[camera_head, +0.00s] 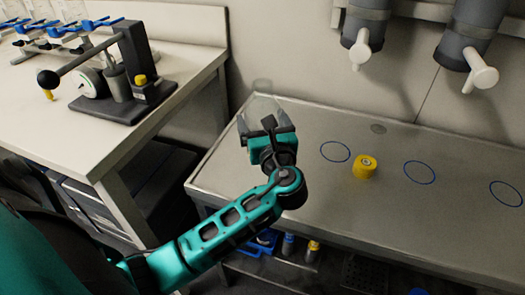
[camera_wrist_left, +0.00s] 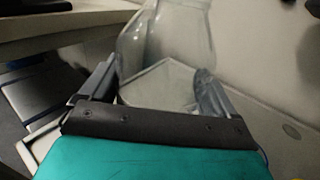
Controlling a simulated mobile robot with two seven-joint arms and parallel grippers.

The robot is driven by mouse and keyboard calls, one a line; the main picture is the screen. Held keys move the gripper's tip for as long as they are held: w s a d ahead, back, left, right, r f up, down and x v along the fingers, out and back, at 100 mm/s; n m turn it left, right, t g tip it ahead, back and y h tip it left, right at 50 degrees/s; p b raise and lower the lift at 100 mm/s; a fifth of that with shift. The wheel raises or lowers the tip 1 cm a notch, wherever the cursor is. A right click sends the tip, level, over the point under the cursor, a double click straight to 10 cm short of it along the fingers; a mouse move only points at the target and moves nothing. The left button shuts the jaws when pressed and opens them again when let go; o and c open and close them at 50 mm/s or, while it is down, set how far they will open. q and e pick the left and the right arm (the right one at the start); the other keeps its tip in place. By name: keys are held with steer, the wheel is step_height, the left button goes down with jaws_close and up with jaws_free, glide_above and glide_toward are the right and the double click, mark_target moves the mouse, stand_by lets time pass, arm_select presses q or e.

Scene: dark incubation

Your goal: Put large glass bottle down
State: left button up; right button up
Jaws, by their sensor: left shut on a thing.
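A large clear glass bottle (camera_wrist_left: 172,42) is between the fingers of my left gripper (camera_wrist_left: 160,88) in the left wrist view. In the head view the bottle (camera_head: 262,103) shows faintly beyond my left gripper (camera_head: 268,130), above the left end of the metal bench (camera_head: 310,125). My left gripper is shut on the bottle. The bottle looks upright. Whether its base touches the bench is hidden by the gripper. My right gripper is not in view.
Blue circles (camera_head: 420,172) mark the bench top, with a yellow cylinder (camera_head: 365,167) between two of them. Grey pipes with white handles (camera_head: 362,48) hang above. A white table (camera_head: 80,130) with a lever device (camera_head: 120,80) stands left. Bottles sit on the shelf below.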

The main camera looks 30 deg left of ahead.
arm_select(q)
step_height(320, 180, down, 2)
steer(key=shift+f, duration=0.15)
step_height(320, 180, down, 4)
steer(key=shift+f+b, duration=0.1)
steer(key=shift+b, duration=0.85)
steer(key=shift+f, duration=0.25)
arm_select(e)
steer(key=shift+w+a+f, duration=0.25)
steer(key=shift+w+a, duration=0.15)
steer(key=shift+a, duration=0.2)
arm_select(q)
steer(key=o, duration=1.2)
steer(key=shift+f, duration=0.1)
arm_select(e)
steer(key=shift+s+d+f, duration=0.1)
arm_select(q)
steer(key=shift+r, duration=0.2)
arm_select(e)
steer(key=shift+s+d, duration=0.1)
